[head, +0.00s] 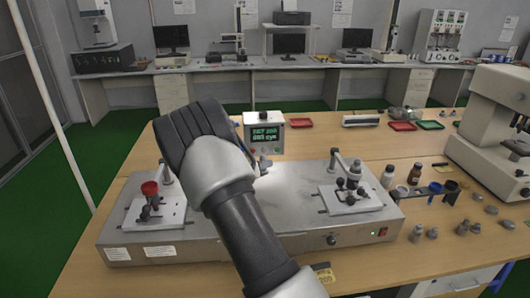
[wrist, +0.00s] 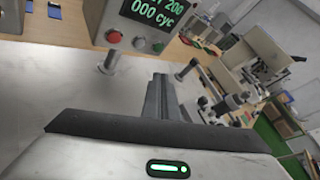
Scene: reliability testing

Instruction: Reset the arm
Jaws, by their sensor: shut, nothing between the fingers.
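A grey test machine (head: 290,215) lies on the wooden bench, with a control box (head: 264,133) at its back edge. Its left plate (head: 145,213) carries a red-topped part (head: 150,188) and a metal arm post (head: 166,174). Its right plate (head: 350,198) carries dark posts and a pale metal arm (head: 345,163). In the wrist view, my gripper (wrist: 157,88) is shut and empty above the machine top, near a metal post (wrist: 108,64). The control box shows there with a green display (wrist: 155,12), a red button (wrist: 113,37) and a green button (wrist: 139,42). My arm hides the machine's middle in the head view.
Bottles (head: 414,174), a dark rack (head: 436,188) and several small metal pieces (head: 462,228) stand to the right. A white microscope-like instrument (head: 495,130) is at far right. Red trays (head: 300,122) lie behind. The machine's top between the plates looks mostly clear.

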